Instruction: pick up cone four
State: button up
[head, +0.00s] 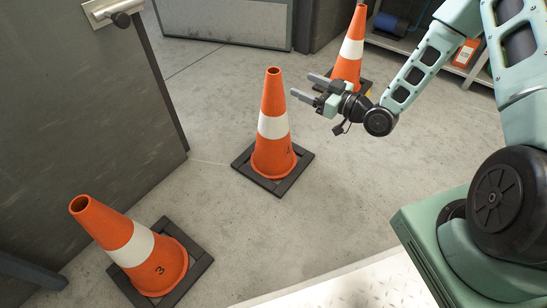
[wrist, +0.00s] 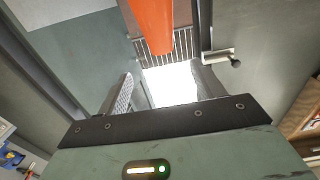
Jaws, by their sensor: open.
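Three orange cones with white bands stand on black square bases in the head view. The lower left cone (head: 132,244) carries a 3. The right rear cone (head: 351,47) shows no readable number and is partly behind my gripper. My gripper (head: 309,87) is open and empty, pointing left toward the middle cone's upper part, with a gap between. In the wrist view, an orange cone part (wrist: 152,27) shows ahead of the open fingers.
A grey cabinet or wall (head: 80,110) with a handle (head: 112,12) stands at the left. A low grey panel (head: 232,20) is at the back. A shelf (head: 455,66) with items stands at the right rear. The concrete floor (head: 215,205) between the cones is clear.

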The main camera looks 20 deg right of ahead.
aim_at(268, 71)
jog(key=b+x, duration=0.3)
jog(key=x, duration=0.5)
jog(key=b+x, duration=0.3)
jog(key=x, duration=0.1)
jog(key=shift+a+f+b, duration=0.25)
jog(key=shift+f+b, duration=0.1)
jog(key=shift+f, duration=0.05)
jog(key=shift+w+a+r, duration=0.15)
jog(key=shift+w+a, duration=0.15)
jog(key=shift+w, duration=0.15)
grip_shut()
jog(key=shift+r, duration=0.2)
